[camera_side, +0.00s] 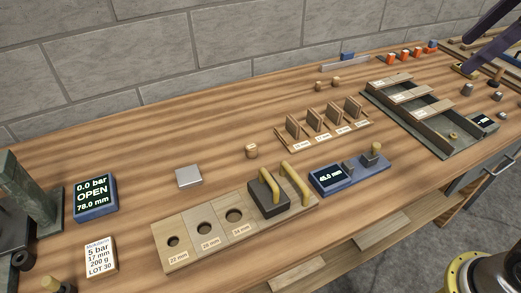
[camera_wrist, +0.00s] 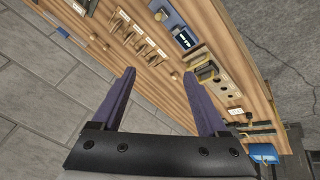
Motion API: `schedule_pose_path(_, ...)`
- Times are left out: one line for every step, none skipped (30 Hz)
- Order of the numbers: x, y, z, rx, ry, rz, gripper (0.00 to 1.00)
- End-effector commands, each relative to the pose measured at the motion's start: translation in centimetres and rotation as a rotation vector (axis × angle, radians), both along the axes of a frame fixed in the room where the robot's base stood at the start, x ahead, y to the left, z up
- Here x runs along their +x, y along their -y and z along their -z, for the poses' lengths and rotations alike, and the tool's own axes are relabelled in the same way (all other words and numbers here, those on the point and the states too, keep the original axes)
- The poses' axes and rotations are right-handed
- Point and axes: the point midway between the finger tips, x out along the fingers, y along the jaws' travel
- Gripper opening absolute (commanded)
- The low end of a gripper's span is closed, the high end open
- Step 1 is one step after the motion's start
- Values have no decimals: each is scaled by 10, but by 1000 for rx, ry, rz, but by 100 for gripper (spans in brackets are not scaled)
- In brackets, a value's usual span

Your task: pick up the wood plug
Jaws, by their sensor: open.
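A small wood plug (camera_side: 252,151) stands on the bench behind the board with round holes. Two similar wooden plugs (camera_side: 320,85) stand close together farther back, so I cannot tell which one the task means. In the wrist view a plug (camera_wrist: 174,76) shows between my fingers in the picture, on the bench well beyond them. My gripper (camera_wrist: 159,73) is open and empty, its two purple fingers wide apart. In the side view the fingers of my gripper (camera_side: 488,42) show at the top right edge, far from the single plug.
A rack of upright veneers (camera_side: 325,141), a divided tray (camera_side: 425,125), a metal square (camera_side: 188,177) and a display (camera_side: 96,197) also stand here. Bare bench surrounds the single plug.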

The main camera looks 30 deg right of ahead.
Motion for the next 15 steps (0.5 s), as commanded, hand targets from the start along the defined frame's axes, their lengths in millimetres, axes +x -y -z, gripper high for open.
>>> schedule_pose_path(21, -5, -11, -19, -12, -52, 76)
schedule_pose_path(31, -9, -17, -30, -18, -85, 76)
schedule_pose_path(45, -13, -24, -45, -25, -125, 76)
schedule_pose_path(56, -16, -28, -55, -32, -155, 76)
schedule_pose_path(67, -20, -32, -66, -38, -186, 76)
schedule_pose_path(80, -25, -36, -79, -47, -224, 76)
schedule_pose_path(91, -29, -38, -88, -54, -252, 76)
schedule_pose_path(102, -33, -39, -96, -60, -280, 76)
schedule_pose_path(115, -39, -40, -108, -70, -317, 76)
schedule_pose_path(126, -44, -40, -116, -76, -345, 76)
schedule_pose_path(136, -48, -39, -124, -85, -370, 76)
schedule_pose_path(149, -55, -37, -133, -93, -405, 76)
schedule_pose_path(159, -61, -35, -141, -99, -431, 76)
schedule_pose_path(169, -66, -33, -148, -106, -456, 76)
schedule_pose_path(182, -73, -28, -156, -116, -487, 76)
